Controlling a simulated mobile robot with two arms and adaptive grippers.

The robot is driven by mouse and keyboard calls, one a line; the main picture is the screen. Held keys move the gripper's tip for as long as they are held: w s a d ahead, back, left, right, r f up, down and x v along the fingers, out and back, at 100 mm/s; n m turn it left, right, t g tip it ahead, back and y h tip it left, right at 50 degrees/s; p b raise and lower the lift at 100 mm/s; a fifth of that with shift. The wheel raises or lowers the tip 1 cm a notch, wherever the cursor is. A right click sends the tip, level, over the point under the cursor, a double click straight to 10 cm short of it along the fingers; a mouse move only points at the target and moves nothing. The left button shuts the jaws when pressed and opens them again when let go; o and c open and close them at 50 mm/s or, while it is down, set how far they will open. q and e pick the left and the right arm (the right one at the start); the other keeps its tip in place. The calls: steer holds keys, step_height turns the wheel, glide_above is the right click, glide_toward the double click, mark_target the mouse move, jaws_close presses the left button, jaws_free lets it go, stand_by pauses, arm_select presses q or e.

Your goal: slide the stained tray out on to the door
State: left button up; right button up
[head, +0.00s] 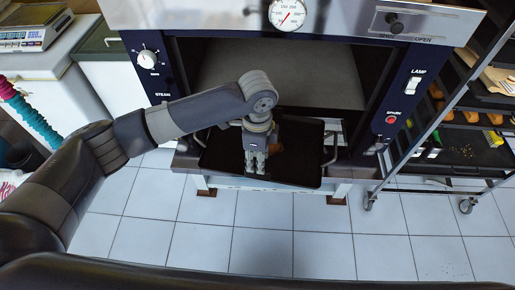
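The dark tray (302,165) lies at the mouth of the open oven, over the lowered door (357,170). A brown stain shows on the tray just right of my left gripper (255,170). Wire handles (333,150) show at the tray's sides. My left gripper points down over the tray's left-middle part, its fingers close together. I cannot tell whether they touch the tray or hold anything. My arm hides part of the tray and the oven mouth. My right gripper is out of view.
The oven chamber (290,75) is open behind the tray. A wheeled rack (455,150) with loaded trays stands close at the right. A white counter with a scale (33,28) is at the far left. The tiled floor (300,240) in front is clear.

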arm_select(q)
step_height(320, 180, down, 7)
steer(key=shift+f+p, duration=0.1)
steer(key=shift+p, duration=0.45)
jaws_close()
